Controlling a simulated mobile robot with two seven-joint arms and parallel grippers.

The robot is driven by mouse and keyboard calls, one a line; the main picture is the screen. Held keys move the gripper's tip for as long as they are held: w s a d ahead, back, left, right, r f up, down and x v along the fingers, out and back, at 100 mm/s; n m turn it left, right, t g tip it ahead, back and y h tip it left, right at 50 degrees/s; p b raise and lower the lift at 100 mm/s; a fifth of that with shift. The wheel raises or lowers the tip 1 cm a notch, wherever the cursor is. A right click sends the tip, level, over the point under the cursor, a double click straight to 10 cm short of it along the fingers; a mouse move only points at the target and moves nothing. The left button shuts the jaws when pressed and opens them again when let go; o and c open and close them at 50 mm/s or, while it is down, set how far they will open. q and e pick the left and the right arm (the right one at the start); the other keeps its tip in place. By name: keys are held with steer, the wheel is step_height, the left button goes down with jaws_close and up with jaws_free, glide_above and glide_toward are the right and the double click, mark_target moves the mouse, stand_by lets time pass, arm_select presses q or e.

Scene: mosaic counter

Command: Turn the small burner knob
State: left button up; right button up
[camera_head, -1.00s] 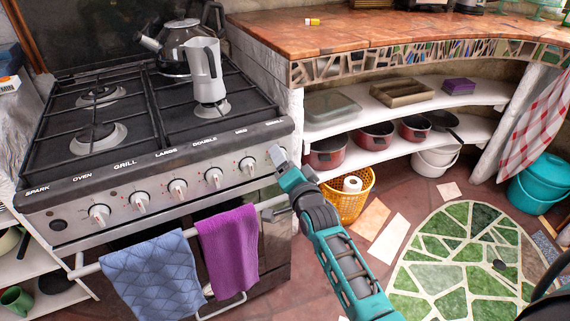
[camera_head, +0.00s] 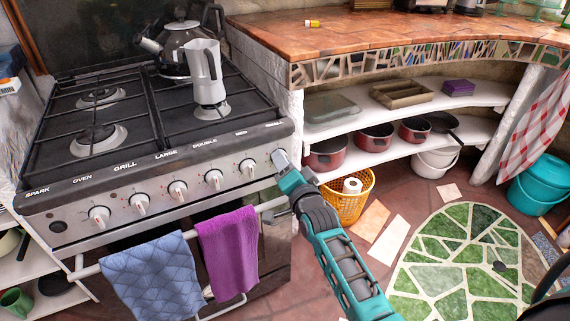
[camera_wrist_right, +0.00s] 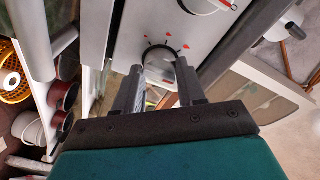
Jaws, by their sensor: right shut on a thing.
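The small burner knob (camera_wrist_right: 160,68) is the rightmost knob on the stove's front panel, below the last label of the row. In the right wrist view it sits between the two fingers, with red marks around it on the panel. My right gripper (camera_wrist_right: 163,78) is shut on this knob. The stove's front panel (camera_head: 75,224) carries several other round knobs to the left, such as the neighbouring knob (camera_head: 247,168). My left gripper is not in view.
A moka pot (camera_head: 206,80) and a kettle (camera_head: 180,45) stand on the stove top. A blue towel (camera_head: 152,278) and a purple towel (camera_head: 229,248) hang on the oven rail. A yellow basket (camera_head: 350,205) stands on the floor right of the stove.

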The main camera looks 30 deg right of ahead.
steer(key=n+p, duration=0.1)
steer(key=n, duration=0.4)
steer(key=n+t+p, duration=0.1)
steer(key=n, duration=0.3)
steer(key=shift+n+y, duration=0.4)
steer(key=n+y, duration=0.1)
steer(key=n, duration=0.5)
steer(key=shift+f, duration=0.15)
steer(key=n, duration=0.5)
steer(key=shift+y, duration=0.3)
steer(key=shift+n, duration=0.4)
steer(key=o, duration=1)
steer(key=shift+o, duration=0.2)
